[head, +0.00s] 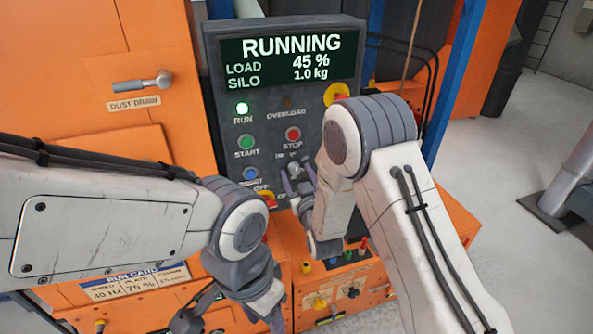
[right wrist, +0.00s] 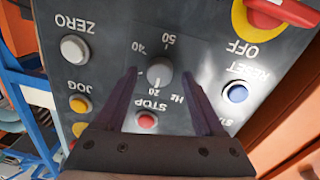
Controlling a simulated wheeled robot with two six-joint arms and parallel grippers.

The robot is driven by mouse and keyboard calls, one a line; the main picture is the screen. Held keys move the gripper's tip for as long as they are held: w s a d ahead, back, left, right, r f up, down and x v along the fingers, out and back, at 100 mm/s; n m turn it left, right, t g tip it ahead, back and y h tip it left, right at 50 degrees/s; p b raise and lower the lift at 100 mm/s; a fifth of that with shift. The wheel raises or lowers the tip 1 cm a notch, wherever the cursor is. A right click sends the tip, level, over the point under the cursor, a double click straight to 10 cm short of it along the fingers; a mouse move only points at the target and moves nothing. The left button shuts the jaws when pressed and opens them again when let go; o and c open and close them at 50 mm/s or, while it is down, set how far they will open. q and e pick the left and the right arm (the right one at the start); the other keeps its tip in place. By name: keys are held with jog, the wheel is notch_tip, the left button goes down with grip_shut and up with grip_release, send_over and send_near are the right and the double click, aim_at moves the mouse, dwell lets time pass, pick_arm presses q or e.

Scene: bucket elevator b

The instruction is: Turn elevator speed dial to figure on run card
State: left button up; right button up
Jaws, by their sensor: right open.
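The speed dial (right wrist: 160,72) is a small grey knob on the dark control panel, shown upside down in the right wrist view. The figures 20, 40 and 50 and the letters Hz are around it; its pointer is too small to read surely. My right gripper (right wrist: 161,78) is open, with one finger on each side of the dial; I cannot tell if they touch it. In the head view my right gripper (head: 298,182) largely covers the dial. The run card (head: 135,280) at lower left reads 40 Hz and 70 %. My left gripper (head: 235,318) is low, partly cut off.
The panel display (head: 290,60) reads RUNNING, load 45 %, silo 1.0 kg. A red stop button (right wrist: 147,120), a blue reset button (right wrist: 235,93), a white zero button (right wrist: 75,48) and a yellow jog button (right wrist: 79,104) sit close around the dial. A red switch (right wrist: 283,10) is nearby.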

jog(key=shift+w, duration=0.1)
grip_shut()
jog(key=shift+f+m+b, duration=0.15)
jog(key=shift+m+b, duration=0.25)
jog(key=shift+b, duration=0.3)
jog(key=m+b, duration=0.8)
jog(key=b, duration=0.1)
jog(key=shift+d+b, duration=0.1)
jog(key=shift+b, duration=0.25)
jog(key=m+b, duration=0.4)
jog(key=m+y+b, duration=0.1)
jog(key=m+b, duration=0.3)
jog(key=b, duration=0.1)
jog(key=shift+d+f+m+g, duration=0.1)
jog(key=shift+d+m+g, duration=0.05)
jog(key=shift+m+g, duration=0.25)
jog(key=m+b, duration=0.2)
jog(key=m, duration=0.1)
jog(key=shift+b, duration=0.4)
jog(key=shift+m+y+b, duration=0.3)
jog(key=shift+m+b, duration=0.35)
jog(key=shift+m, duration=0.35)
